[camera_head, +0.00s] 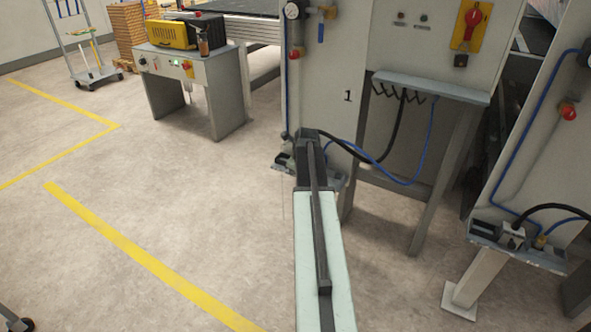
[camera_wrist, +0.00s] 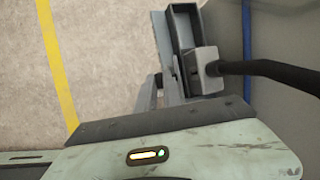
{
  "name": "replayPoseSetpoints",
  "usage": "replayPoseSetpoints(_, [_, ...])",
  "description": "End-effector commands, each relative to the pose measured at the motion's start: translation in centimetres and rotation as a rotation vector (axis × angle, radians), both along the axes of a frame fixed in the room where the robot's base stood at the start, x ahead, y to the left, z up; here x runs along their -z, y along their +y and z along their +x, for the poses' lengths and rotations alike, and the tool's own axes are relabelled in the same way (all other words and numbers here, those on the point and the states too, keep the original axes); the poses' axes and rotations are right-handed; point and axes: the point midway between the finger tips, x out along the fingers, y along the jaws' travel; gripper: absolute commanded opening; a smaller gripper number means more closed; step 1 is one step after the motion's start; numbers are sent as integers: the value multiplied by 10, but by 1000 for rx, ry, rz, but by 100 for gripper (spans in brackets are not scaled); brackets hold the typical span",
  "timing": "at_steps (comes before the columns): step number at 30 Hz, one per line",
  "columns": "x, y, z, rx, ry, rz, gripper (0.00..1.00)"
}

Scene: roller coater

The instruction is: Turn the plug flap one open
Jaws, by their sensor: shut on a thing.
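The socket unit of station 1 is low on the panel's left edge in the head view, with its dark housing (camera_head: 283,160) just left of my arm's end. My gripper (camera_head: 308,148) reaches it and covers much of it. In the wrist view the dark, box-shaped housing (camera_wrist: 184,28) stands on a blue-grey bracket (camera_wrist: 162,38). A grey plug (camera_wrist: 206,72) with a black cable sits against it. My gripper is shut on the plug flap at this unit.
The panel marked 1 (camera_head: 345,75) stands right behind the unit. A black cable (camera_head: 385,150) and blue hose (camera_head: 412,182) hang beside my gripper. A similar socket unit (camera_head: 515,248) is at right. The floor (camera_head: 200,195) at left is clear, with yellow lines.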

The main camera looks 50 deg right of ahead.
Motion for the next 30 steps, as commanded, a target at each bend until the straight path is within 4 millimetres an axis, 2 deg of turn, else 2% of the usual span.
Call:
replayPoseSetpoints(1, [9, 7, -4, -1, -10, -45, 0])
replayPoseSetpoints(12, [29, 19, -7, -2, -91, -387, 0])
replayPoseSetpoints(21, [45, 24, -8, 0, -156, -650, 0])
replayPoseSetpoints(30, [52, 25, -8, 3, -201, -841, 0])
